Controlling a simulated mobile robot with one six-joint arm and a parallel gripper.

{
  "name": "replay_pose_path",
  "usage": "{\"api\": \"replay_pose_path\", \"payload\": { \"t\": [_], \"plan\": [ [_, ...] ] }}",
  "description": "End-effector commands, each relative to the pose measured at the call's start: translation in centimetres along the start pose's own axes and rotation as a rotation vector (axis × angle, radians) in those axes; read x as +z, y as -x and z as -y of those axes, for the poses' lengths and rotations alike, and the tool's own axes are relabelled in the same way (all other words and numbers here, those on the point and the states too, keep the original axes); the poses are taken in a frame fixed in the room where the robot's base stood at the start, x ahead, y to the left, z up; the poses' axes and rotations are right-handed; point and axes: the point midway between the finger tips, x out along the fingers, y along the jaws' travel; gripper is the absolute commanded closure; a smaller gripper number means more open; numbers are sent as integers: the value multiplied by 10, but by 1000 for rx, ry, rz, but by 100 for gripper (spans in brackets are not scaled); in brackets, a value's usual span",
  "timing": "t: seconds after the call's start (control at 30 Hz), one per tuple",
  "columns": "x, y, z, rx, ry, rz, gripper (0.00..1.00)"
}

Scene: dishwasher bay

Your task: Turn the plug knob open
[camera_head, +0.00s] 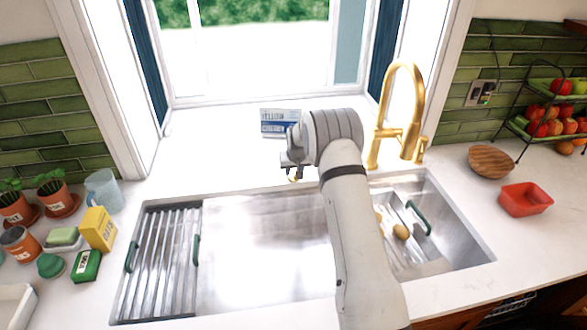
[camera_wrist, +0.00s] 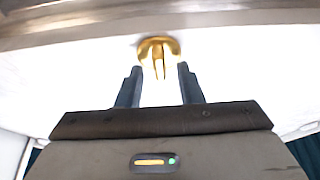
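The gold plug knob (camera_wrist: 158,47) shows at the top middle of the wrist view, a round piece with a narrow raised grip across it. My gripper (camera_wrist: 160,72) is open and empty, with its two dark fingers apart. The knob's lower part lies in line with the gap between the fingertips, and I cannot tell whether they reach around it. In the head view my gripper (camera_head: 292,168) hangs at the sink's back edge, with a small bit of gold just below it. My arm hides part of the sink (camera_head: 260,245) there.
A gold faucet (camera_head: 411,110) stands behind the sink, right of my arm. A white-and-blue box (camera_head: 277,122) stands on the sill behind my gripper. A drying rack (camera_head: 160,260) covers the sink's left side. A metal rack with a yellowish item (camera_head: 401,231) sits on the right.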

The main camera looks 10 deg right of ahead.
Motion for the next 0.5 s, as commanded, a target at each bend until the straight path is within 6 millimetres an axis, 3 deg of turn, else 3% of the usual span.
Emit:
{"api": "replay_pose_path", "payload": {
  "t": [0.3,0.5],
  "plan": [
    [0,-3,1,0,1,0,66],
    [0,-2,1,0,1,0,83]
  ]
}}
